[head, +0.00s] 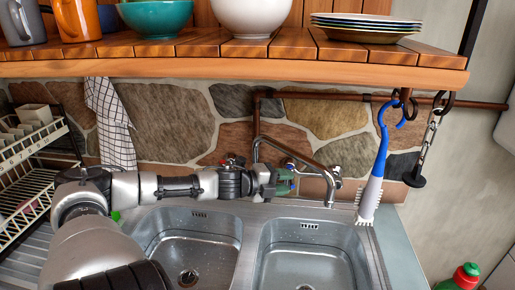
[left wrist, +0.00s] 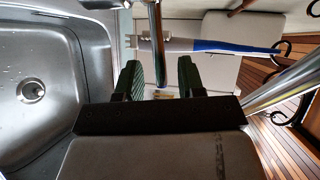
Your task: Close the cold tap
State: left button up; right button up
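The metal tap (head: 300,158) stands at the stone wall behind the double sink, with its long spout reaching right and down. A red-marked handle (head: 232,160) shows just behind my left arm. A small blue-marked part (head: 290,167), which looks like the cold handle, shows beside my left gripper (head: 286,181); the gripper hides much of it. A metal pipe (left wrist: 155,35) shows beyond the fingers there; contact cannot be told. My right gripper is not in view.
A blue-and-white brush (head: 376,175) hangs from a hook right of the tap. Two sink basins (head: 306,268) lie below. A wooden shelf (head: 230,68) with dishes runs above. A dish rack (head: 30,175) and checked towel (head: 111,120) are at left.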

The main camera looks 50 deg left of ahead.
pick_arm(q)
jog(key=p+v, duration=0.5)
jog(key=v, duration=0.3)
jog(key=shift+f, duration=0.15)
